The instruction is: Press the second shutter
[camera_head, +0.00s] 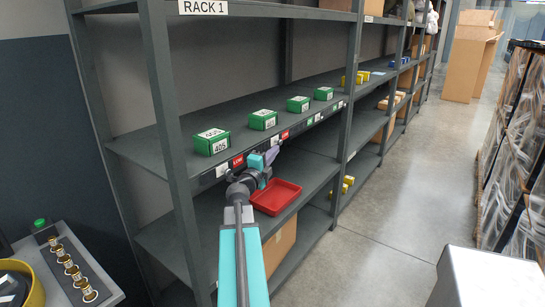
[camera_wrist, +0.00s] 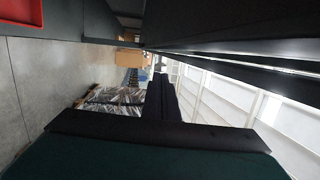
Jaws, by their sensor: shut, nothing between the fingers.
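A row of small red and white pieces runs along the front edge of the shelf in the head view. The nearest red one (camera_head: 237,161) is left of my gripper, and another red one (camera_head: 285,134) is just beyond it. I cannot tell which piece is the second shutter. My gripper (camera_head: 275,151) is at the shelf's front edge between these two pieces; contact cannot be made out. In the wrist view my gripper (camera_wrist: 160,85) shows as a dark closed shape with nothing held. The shelf edge (camera_wrist: 235,32) passes above it there.
Several green boxes (camera_head: 263,119) stand on the shelf above the strip. A red tray (camera_head: 276,197) sits on the lower shelf under my arm and shows in the wrist view (camera_wrist: 22,14). A rack post (camera_head: 346,105) stands to the right. The aisle floor (camera_head: 400,190) is clear.

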